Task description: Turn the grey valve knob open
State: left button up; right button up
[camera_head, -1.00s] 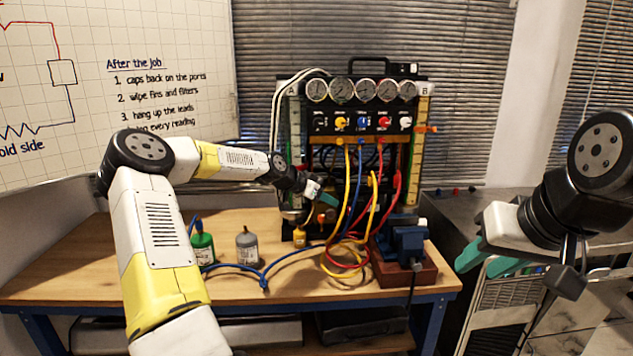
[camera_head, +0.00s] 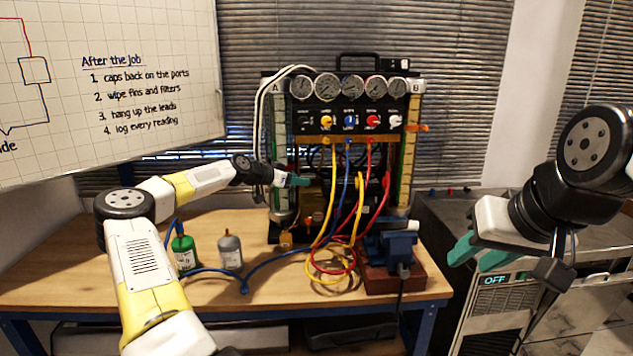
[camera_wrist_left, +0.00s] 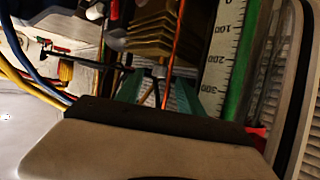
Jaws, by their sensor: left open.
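The gauge rig (camera_head: 283,150) stands at the back of the bench with a row of knobs under its dials. The rightmost knob (camera_head: 395,122) is whitish grey; a dark knob (camera_head: 304,123) sits at the left end. I cannot tell which is the grey valve knob. My left gripper (camera_head: 298,180) is in front of the rig's left side, below the knob row. In the left wrist view its teal fingers (camera_wrist_left: 158,92) are apart, with nothing clearly held between them. My right gripper (camera_head: 478,255) is open and empty, off to the right of the bench.
Yellow, blue and red hoses (camera_head: 346,195) hang from the rig to the bench. A blue vise (camera_head: 390,243) stands at right. A green bottle (camera_head: 184,250) and a grey bottle (camera_head: 230,250) stand at left. The front left of the bench (camera_head: 90,262) is clear.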

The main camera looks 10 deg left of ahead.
aim_at(304, 189)
pick_arm(q)
jog(key=shift+x, duration=1.5)
grip_shut()
